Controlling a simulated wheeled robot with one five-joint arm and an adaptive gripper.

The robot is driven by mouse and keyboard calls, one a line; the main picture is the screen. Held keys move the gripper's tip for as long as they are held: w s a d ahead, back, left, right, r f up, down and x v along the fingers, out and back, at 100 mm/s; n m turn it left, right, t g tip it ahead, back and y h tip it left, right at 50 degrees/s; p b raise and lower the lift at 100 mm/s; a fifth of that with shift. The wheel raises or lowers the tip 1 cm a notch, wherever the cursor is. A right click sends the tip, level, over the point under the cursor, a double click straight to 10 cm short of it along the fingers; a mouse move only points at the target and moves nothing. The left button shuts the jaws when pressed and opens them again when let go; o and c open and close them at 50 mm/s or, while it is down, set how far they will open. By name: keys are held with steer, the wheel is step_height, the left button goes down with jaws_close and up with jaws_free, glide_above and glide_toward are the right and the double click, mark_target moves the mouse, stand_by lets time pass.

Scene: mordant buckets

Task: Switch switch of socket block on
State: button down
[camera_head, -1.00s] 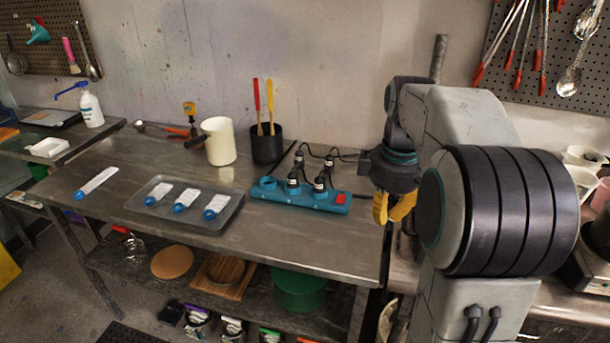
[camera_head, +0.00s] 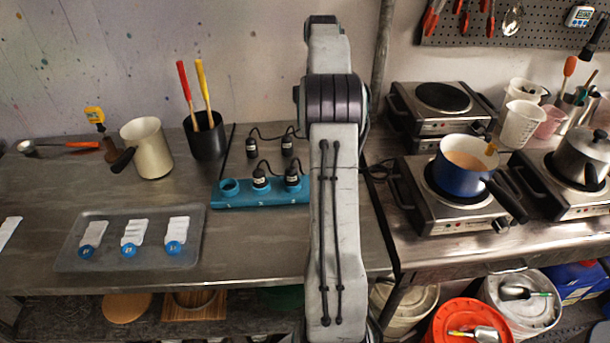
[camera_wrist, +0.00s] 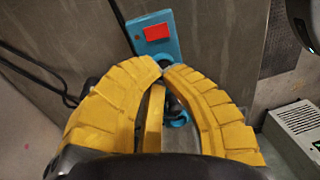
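The teal socket block (camera_head: 262,193) lies on the metal table in the head view, with black plugs (camera_head: 260,179) in some of its sockets. My arm hides its right end and the switch there. In the wrist view the end of the socket block (camera_wrist: 176,47) shows with the red switch (camera_wrist: 157,32), just beyond my fingertips. I cannot tell the switch's on or off position. My gripper (camera_wrist: 165,67) has yellow ribbed fingers, with tips drawn nearly together and nothing seen held. The fingers hide part of the block. The gripper is hidden in the head view.
A tray (camera_head: 75,258) with several blue-capped white items lies left of the block. A black holder (camera_head: 207,138) and a cream pot (camera_head: 147,150) stand behind. More plugs and cables lie behind the block. Hot plates, one with a blue pot (camera_head: 460,172), stand to the right.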

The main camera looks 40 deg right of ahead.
steer(key=shift+f, duration=0.1)
stand_by(0.3)
steer(key=f+p, duration=0.1)
steer(key=f, duration=0.2)
steer(key=f+p, duration=0.1)
steer(key=f, duration=0.2)
steer(key=s+a+f+p, duration=0.1)
steer(key=f, duration=0.2)
steer(key=shift+f+p, duration=0.35)
steer(key=shift+p, duration=0.05)
steer(key=shift+s+f+p, duration=0.2)
steer(key=shift+f+p, duration=1.8)
steer(key=shift+p, duration=0.05)
steer(key=shift+f, duration=0.1)
